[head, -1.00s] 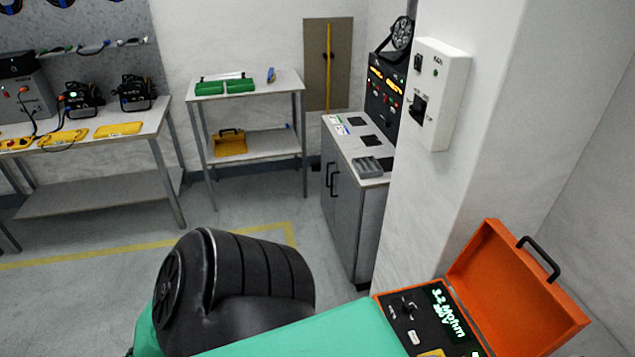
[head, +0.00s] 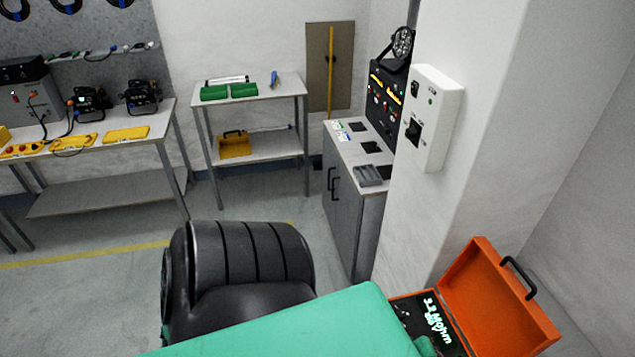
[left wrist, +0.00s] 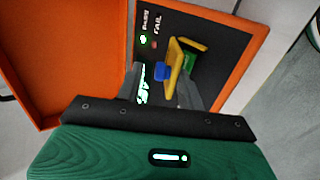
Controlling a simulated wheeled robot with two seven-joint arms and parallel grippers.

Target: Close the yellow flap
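The yellow flap (left wrist: 176,66) shows in the left wrist view on the black panel of an orange case. It appears raised from the panel. A blue part (left wrist: 162,72) and a green part (left wrist: 190,57) are beside it. My left gripper (left wrist: 160,88) points at the panel with its two grey fingers apart, one on each side of the blue part and the flap's lower end. I cannot tell whether a finger touches the flap. In the head view my green left arm hides the flap and the gripper. My right gripper is in neither view.
The orange case's lid (head: 498,297) stands open with a black handle. Its panel has a lit readout (head: 437,320) and a lit green PASS lamp (left wrist: 143,39). A white pillar (head: 470,120) with a switch box (head: 436,117) rises behind. Benches stand farther back.

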